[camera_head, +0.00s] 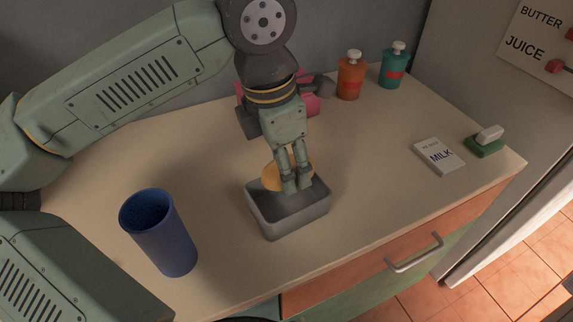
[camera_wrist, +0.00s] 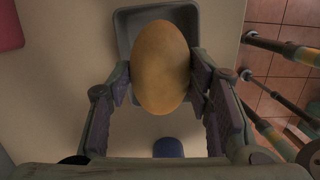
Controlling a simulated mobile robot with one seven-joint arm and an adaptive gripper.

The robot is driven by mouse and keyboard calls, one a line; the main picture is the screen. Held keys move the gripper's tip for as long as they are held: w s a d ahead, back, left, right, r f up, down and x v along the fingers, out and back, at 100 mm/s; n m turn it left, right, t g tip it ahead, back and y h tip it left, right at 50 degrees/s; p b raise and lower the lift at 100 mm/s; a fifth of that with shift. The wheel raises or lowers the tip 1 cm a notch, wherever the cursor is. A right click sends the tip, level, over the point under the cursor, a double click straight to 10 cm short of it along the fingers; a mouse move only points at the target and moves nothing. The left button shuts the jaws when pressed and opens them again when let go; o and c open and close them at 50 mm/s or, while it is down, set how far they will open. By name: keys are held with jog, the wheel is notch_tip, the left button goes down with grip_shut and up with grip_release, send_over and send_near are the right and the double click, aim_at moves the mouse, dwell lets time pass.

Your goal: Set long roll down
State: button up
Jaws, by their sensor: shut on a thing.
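The long roll (camera_head: 272,178) is a smooth tan-orange oval. My gripper (camera_head: 297,187) points down and is shut on it; the fingers hide part of it in the head view. In the wrist view the whole near face of the roll (camera_wrist: 160,68) shows between the two fingers. A grey open tray (camera_head: 290,218) stands on the counter beneath. The roll is at or above the tray's back left rim in the head view, and it covers much of the tray (camera_wrist: 124,30) in the wrist view. I cannot tell whether roll and tray touch.
A blue cup (camera_head: 165,240) stands at the front left. A pink object (camera_head: 307,104) is partly hidden behind my gripper. Orange (camera_head: 351,78) and teal (camera_head: 392,70) bottles stand at the back. A MILK card (camera_head: 440,157) and green-and-white item (camera_head: 484,142) lie right. Counter between tray and card is clear.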

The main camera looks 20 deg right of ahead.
jog(key=shift+f, duration=0.95)
jog(key=shift+f, duration=0.1)
jog(key=shift+f+b, duration=0.35)
jog(key=shift+b, duration=0.05)
jog(key=shift+f+b, duration=0.25)
jog(key=shift+b, duration=0.1)
jog(key=shift+r, duration=0.1)
jog(key=o, duration=1.2)
jog(key=shift+o, duration=0.2)
